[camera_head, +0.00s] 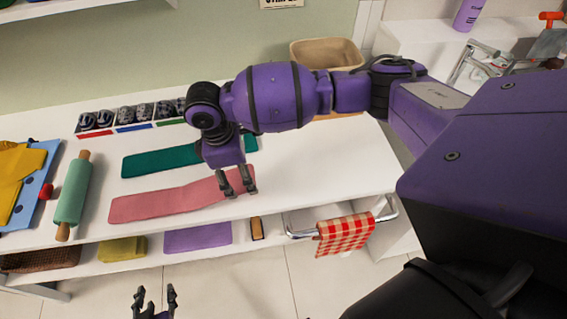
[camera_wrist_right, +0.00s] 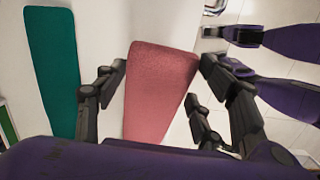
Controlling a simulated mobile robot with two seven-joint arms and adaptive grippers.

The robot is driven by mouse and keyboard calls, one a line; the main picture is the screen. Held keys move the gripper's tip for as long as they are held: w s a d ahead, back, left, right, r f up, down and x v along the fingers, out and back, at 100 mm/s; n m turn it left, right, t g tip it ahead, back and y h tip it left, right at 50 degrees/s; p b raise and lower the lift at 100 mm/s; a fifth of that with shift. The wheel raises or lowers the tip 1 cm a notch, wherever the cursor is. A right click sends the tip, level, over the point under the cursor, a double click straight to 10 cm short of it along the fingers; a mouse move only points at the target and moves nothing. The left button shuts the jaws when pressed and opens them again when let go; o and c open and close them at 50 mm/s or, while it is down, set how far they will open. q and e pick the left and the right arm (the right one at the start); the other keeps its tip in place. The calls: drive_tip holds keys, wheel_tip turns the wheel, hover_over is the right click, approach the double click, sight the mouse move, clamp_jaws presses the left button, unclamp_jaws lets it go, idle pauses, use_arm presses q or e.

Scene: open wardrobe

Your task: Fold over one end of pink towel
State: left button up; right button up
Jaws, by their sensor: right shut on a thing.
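The pink towel (camera_head: 160,201) lies long and flat on the white shelf top, with a slight bend near its middle. It also shows in the right wrist view (camera_wrist_right: 158,85). My right gripper (camera_head: 238,192) is at the towel's right end and is shut on it; its fingers (camera_wrist_right: 160,100) show on both sides of the towel in the wrist view. The exact grip is partly hidden by the hand. My left gripper (camera_head: 155,291) is low in front of the shelf, apart from the towel, with its fingers spread and empty.
A teal towel (camera_head: 155,162) lies just behind the pink one. A green rolling pin (camera_head: 73,192) and a blue and yellow cloth pile (camera_head: 35,190) are to the left. A beige bin (camera_head: 325,54) stands behind. A checked cloth (camera_head: 345,234) hangs on a front rail.

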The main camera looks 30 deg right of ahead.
drive_tip(key=shift+w+a+r+h, duration=0.3)
drive_tip(key=shift+a+r, duration=0.3)
drive_tip(key=shift+a, duration=0.05)
drive_tip(key=shift+a+r, duration=0.1)
drive_tip(key=shift+w+a+r, duration=0.2)
drive_tip(key=shift+a+r, duration=0.2)
drive_tip(key=shift+a, duration=0.35)
